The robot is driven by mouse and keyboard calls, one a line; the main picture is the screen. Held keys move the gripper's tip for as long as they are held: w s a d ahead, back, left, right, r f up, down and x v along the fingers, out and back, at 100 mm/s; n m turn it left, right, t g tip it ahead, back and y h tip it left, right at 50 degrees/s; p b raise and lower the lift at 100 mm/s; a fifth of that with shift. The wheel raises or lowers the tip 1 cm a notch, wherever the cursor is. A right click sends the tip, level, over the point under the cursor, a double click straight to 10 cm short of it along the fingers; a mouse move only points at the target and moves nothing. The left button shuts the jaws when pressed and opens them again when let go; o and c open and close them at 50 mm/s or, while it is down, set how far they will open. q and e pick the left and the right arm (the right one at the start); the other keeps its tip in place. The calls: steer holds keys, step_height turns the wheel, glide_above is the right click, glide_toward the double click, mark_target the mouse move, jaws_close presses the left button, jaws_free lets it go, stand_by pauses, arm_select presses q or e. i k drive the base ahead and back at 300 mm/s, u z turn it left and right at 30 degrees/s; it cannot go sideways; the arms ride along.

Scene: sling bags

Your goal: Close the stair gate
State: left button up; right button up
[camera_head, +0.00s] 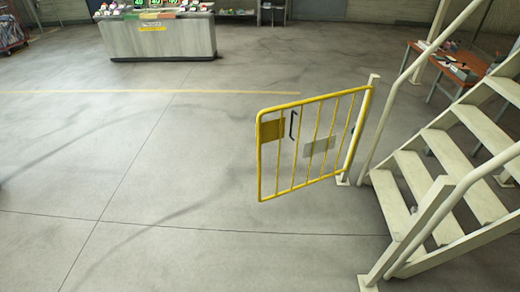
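The yellow barred stair gate (300,140) stands open in the middle right of the head view. It is attached at its right side to a cream post (357,130) beside the foot of the stairs (425,180). Its free end points left, out over the floor. The gate has a black handle (293,125) near its free end, a yellow plate (271,130) and a grey plate (320,147). A second cream post (405,235) stands at the near side of the stairs, apart from the gate. Neither of my grippers is in view.
The cream handrails (415,65) rise to the right. An orange table (445,62) with small items stands behind the stairs. A grey counter (158,37) with goods is at the back left, and a cart (10,30) is at the far left. The concrete floor (150,190) left of the gate is clear.

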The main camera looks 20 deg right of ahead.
mark_target(271, 131)
steer(key=u, duration=0.6)
steer(key=i, duration=4.9)
steer(key=z, duration=4.1)
steer(key=k, duration=0.55)
steer(key=z, duration=0.45)
steer(key=i, duration=0.8)
steer(key=z, duration=0.35)
